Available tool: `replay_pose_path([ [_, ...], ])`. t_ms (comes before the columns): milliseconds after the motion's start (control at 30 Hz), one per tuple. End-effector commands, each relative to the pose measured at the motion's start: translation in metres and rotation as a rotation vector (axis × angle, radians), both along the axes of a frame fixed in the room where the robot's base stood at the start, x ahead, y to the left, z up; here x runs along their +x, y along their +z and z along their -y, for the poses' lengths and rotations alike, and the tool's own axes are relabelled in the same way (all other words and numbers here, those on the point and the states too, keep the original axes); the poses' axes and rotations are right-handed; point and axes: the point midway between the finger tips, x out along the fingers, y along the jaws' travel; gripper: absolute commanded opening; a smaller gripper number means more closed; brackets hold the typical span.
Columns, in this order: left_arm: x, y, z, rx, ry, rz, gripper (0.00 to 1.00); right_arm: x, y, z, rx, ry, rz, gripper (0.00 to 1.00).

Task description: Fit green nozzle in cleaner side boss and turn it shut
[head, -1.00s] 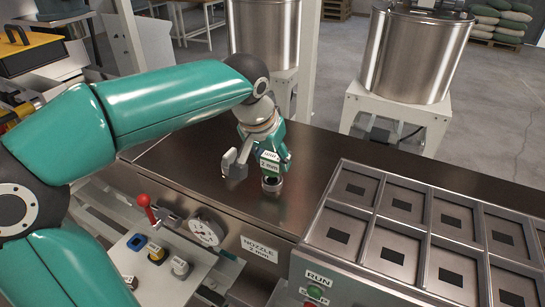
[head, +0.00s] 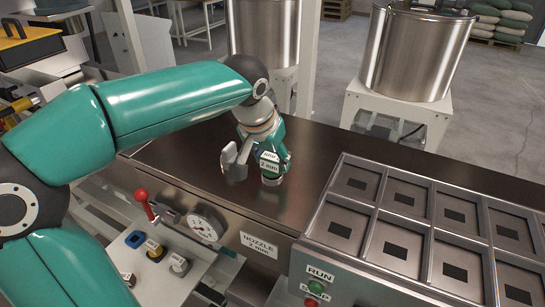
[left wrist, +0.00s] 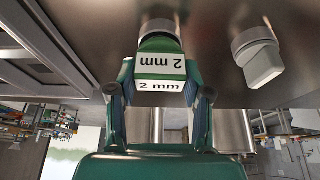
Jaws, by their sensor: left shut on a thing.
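The green nozzle, with white "2 mm" labels, is held in my left gripper (head: 270,158). In the left wrist view the teal fingers are shut on both sides of the nozzle (left wrist: 160,68). Its far end meets a round metal boss (left wrist: 160,26) on the brown metal surface. In the head view the boss (head: 271,181) shows just below the nozzle. They look in contact or nearly so; how deep the nozzle sits is hidden. My right gripper is not in view.
A grey winged knob (left wrist: 263,63) on a round base stands beside the boss, close to my left gripper. A red lever (head: 142,197), a gauge (head: 205,228) and a tray with square pockets (head: 430,225) are in front. Steel tanks (head: 410,55) stand behind.

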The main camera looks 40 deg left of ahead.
Motion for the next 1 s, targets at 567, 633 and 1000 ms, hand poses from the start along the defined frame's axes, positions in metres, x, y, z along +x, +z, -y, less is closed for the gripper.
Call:
replay_pose_path([
  [567,0.000,-0.005,0.001,0.000,-0.001,0.000,0.78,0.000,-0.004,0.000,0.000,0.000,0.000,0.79],
  [633,0.001,-0.005,0.001,0.000,-0.002,0.000,0.78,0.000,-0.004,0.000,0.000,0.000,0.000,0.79],
  [1000,-0.012,0.031,0.006,0.000,-0.003,0.005,0.78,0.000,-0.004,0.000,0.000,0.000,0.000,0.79],
])
